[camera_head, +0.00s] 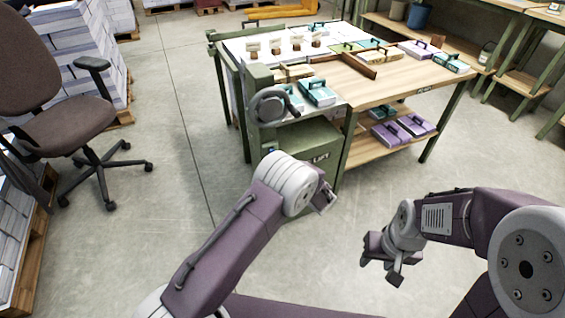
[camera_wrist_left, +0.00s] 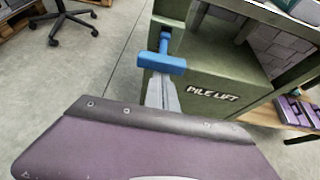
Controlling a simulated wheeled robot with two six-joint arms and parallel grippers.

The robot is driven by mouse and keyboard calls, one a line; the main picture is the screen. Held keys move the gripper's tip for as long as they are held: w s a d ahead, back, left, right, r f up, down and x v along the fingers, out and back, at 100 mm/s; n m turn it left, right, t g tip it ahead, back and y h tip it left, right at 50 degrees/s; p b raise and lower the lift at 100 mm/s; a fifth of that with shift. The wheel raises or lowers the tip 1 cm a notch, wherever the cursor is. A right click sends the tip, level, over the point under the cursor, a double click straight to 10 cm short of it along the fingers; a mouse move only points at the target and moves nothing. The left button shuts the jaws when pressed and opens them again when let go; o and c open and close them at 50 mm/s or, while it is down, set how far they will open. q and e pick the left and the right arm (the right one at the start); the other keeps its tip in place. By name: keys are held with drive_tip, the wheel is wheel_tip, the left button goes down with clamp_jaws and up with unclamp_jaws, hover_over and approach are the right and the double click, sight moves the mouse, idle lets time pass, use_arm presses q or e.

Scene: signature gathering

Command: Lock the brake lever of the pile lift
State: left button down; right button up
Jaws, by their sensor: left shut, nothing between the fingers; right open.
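The pile lift is a green cabinet lettered "PILE LIFT" (camera_wrist_left: 225,105); in the head view its front (camera_head: 318,140) stands at the left end of the bench. A blue T-shaped brake lever (camera_wrist_left: 163,62) sticks out of its front in the left wrist view. My left gripper (camera_wrist_left: 160,84) is shut and empty, its fingertips right at the lever's crossbar; I cannot tell if they touch it. In the head view my left wrist (camera_head: 298,185) hides the lever and the fingers. My right gripper (camera_head: 382,268) is open and empty over bare floor.
The wooden bench (camera_head: 400,82) holds stamps, boxes and paper stacks, with purple boxes (camera_head: 392,133) on its lower shelf. An office chair (camera_head: 70,130) and paper pallets stand at left. The concrete floor around my arms is clear.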

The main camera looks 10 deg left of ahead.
use_arm(q)
drive_tip(key=r+p, duration=0.1)
drive_tip(key=r+g+h+p, duration=0.1)
drive_tip(key=p, duration=0.1)
drive_tip(key=r+g+p, duration=0.1)
drive_tip(key=r+p, duration=0.1)
drive_tip(key=shift+w+a, duration=0.2)
drive_tip(key=shift+w, duration=0.15)
use_arm(e)
wheel_tip(320, 180, up, 7)
use_arm(q)
drive_tip(key=shift+w+r, duration=0.15)
drive_tip(key=shift+r, duration=0.1)
use_arm(e)
drive_tip(key=shift+r, duration=0.1)
use_arm(q)
wheel_tip(320, 180, down, 5)
drive_tip(key=s+b, duration=0.2)
drive_tip(key=b, duration=0.1)
drive_tip(key=w+r+p+v, duration=0.1)
drive_tip(key=p+v, duration=0.1)
drive_tip(key=v, duration=0.8)
drive_tip(key=shift+s+d+r+p, duration=0.2)
drive_tip(key=shift+s+p, duration=0.05)
drive_tip(key=shift+p, duration=0.1)
use_arm(e)
drive_tip(key=shift+s+f, duration=0.35)
drive_tip(key=shift+s, duration=0.2)
